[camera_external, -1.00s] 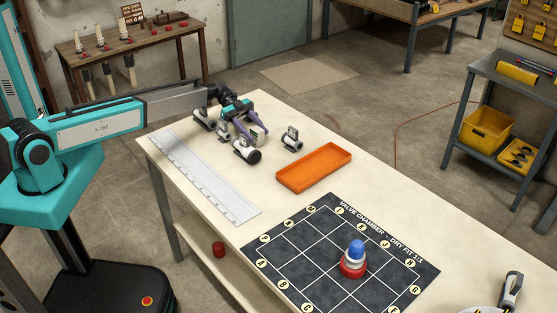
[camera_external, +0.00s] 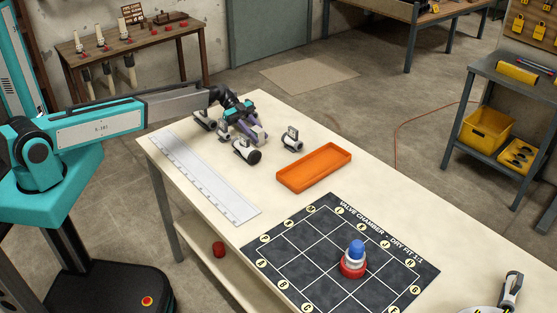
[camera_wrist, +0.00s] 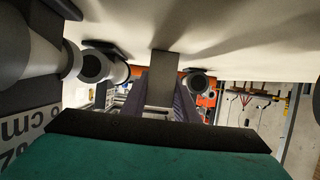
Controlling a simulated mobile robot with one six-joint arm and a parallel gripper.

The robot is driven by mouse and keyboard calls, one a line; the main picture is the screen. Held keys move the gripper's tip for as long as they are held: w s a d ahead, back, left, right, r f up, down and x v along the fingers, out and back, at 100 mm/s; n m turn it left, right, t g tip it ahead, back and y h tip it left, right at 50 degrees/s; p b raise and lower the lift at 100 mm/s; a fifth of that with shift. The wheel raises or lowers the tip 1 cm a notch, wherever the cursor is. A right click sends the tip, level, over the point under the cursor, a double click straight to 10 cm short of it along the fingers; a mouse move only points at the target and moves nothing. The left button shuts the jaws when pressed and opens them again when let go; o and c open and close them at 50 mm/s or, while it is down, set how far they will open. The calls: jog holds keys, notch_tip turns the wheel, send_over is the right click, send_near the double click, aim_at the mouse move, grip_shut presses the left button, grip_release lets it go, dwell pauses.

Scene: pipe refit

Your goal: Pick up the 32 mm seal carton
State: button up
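My gripper (camera_external: 254,139) is low over the far left part of the bench, pointing down, with two purple fingers. In the wrist view my gripper (camera_wrist: 168,105) has a small grey block-like thing (camera_wrist: 163,72) between its fingers, probably the seal carton. Its label and size cannot be read. Whether the fingers press on its sides or only stand beside it cannot be made out. In the external view the fingers mostly hide this thing.
White pipe fittings with dark ends stand close by: one in front (camera_external: 246,152), one to the right (camera_external: 292,140), one behind left (camera_external: 205,121). An orange tray (camera_external: 281,184), a white ruler (camera_external: 205,178) and a dark grid mat (camera_external: 290,245) with a red-white-blue stack (camera_external: 355,258) share the bench.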

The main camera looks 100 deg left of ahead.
aim_at(257, 129)
jog(key=shift+r, duration=0.2)
jog(key=shift+r+b, duration=1.7)
jog(key=shift+r, duration=3.15)
